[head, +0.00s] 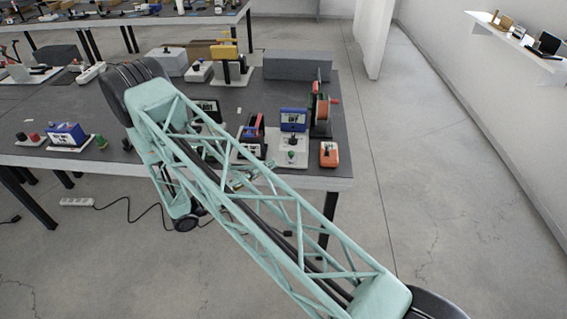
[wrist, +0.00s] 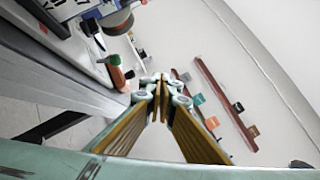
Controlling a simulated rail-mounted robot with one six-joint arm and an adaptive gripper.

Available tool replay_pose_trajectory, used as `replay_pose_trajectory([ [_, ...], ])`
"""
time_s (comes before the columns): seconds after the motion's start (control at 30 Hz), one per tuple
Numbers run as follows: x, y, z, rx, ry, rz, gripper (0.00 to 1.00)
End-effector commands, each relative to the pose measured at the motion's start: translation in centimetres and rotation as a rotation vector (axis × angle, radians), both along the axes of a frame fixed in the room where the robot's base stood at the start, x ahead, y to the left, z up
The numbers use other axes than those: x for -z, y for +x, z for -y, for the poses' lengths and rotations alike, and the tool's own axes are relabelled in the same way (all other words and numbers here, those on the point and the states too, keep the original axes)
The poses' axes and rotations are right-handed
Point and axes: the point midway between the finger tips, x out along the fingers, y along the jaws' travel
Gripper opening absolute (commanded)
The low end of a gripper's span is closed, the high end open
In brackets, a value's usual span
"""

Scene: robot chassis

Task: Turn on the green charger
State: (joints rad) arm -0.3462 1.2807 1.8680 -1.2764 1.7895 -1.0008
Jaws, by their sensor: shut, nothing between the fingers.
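No device that I can clearly tell as a green charger shows. In the head view, a blue device with a screen (head: 293,120) stands on a light base, with a green knob (head: 291,155) in front of it near the table's front edge. Another small green item (head: 101,142) stands at the front left of the table, beside a blue device (head: 66,134). My gripper (wrist: 160,85) is shut and empty in the wrist view, its fingertips together and touching nothing visible. In the head view my truss arm link largely hides it.
An orange box (head: 328,155) and a red reel device (head: 321,112) stand at the table's right end. A red-and-black device (head: 252,134) is left of the blue screen device. A wall shelf (head: 517,37) is at the upper right. The floor right of the table is clear.

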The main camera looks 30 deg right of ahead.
Motion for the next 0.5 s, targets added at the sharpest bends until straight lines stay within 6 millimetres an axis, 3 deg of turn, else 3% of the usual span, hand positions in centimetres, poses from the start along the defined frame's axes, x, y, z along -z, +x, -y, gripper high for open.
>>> replay_pose_trajectory([
  [0.5,6.8,1.2,-1.8,-0.104,-0.102,-0.153,0.00],
])
